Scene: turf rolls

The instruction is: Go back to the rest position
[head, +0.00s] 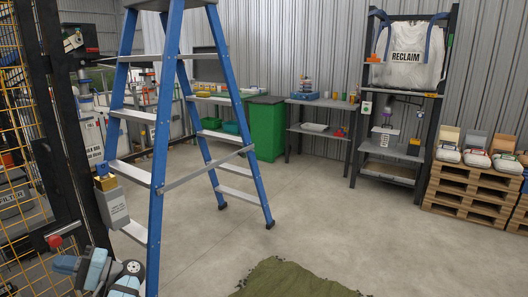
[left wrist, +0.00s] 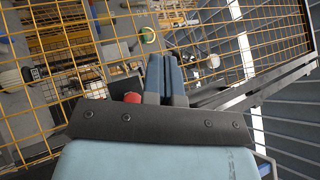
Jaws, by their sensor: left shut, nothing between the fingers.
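My left gripper (head: 65,264) is at the lower left of the head view, low beside the dark post of the yellow mesh fence. In the left wrist view its two blue-grey fingers (left wrist: 163,80) are closed together with nothing between them. They point toward the yellow mesh (left wrist: 75,75). A red button (left wrist: 132,97) shows just left of the fingers; in the head view the red button (head: 55,241) is just above the gripper. I cannot tell whether the gripper touches the fence. My right gripper is not in view.
A blue stepladder (head: 160,160) stands close on the left, near my left arm. Green turf (head: 295,280) lies on the floor at the bottom. Shelves, a green cabinet (head: 265,130) and stacked pallets (head: 465,190) line the back. The middle floor is clear.

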